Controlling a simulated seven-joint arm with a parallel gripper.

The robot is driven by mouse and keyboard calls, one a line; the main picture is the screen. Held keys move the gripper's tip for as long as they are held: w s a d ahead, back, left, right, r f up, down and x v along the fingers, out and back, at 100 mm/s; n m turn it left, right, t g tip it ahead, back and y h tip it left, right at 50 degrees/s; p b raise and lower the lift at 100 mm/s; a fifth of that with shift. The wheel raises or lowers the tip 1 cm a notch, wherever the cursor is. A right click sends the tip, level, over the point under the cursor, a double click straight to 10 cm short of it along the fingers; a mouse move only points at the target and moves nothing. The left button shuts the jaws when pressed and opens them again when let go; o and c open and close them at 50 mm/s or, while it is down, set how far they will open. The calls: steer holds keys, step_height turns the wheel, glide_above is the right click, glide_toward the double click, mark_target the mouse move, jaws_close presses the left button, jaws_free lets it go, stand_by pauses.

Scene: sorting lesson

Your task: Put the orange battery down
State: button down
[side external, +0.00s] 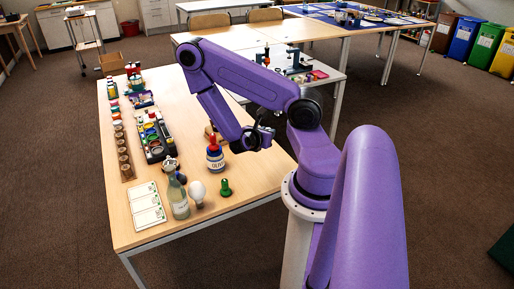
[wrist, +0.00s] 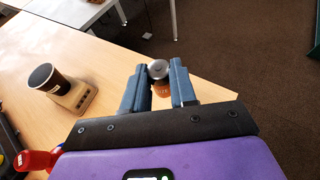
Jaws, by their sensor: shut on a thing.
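My gripper (wrist: 158,80) is shut on the orange battery (wrist: 160,89), with one finger on each side of it. The battery's silver-grey end faces the wrist camera, and a strip of its orange body shows between the fingers. In the side view my gripper (side external: 262,134) is over the right-hand part of the wooden table (side external: 236,183). The battery is too small and covered to make out there. I cannot tell whether its lower end touches the table top.
A dark cup (wrist: 48,80) on a wooden block (wrist: 76,97) stands left of my gripper. A jar labelled OLIVES (side external: 214,160), a white bulb (side external: 197,191), a green pawn-shaped piece (side external: 225,187) and a bottle (side external: 178,199) stand nearer the front. The table edge runs close beyond the gripper.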

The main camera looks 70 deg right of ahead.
steer(key=shift+s+d, duration=0.15)
steer(key=shift+s, duration=0.05)
steer(key=w+d+f, duration=0.2)
steer(key=d+f, duration=0.1)
steer(key=w+d+f, duration=0.3)
steer(key=d, duration=0.1)
steer(key=w+d+f, duration=0.2)
steer(key=d+f, duration=0.1)
steer(key=d, duration=0.1)
steer(key=shift+w+f, duration=0.25)
steer(key=shift+w, duration=0.05)
steer(key=shift+d+f, duration=0.15)
steer(key=shift+f, duration=0.05)
steer(key=shift+w+f, duration=0.15)
steer(key=shift+f, duration=1.45)
steer(key=c, duration=0.9)
jaws_free()
steer(key=shift+f, duration=0.15)
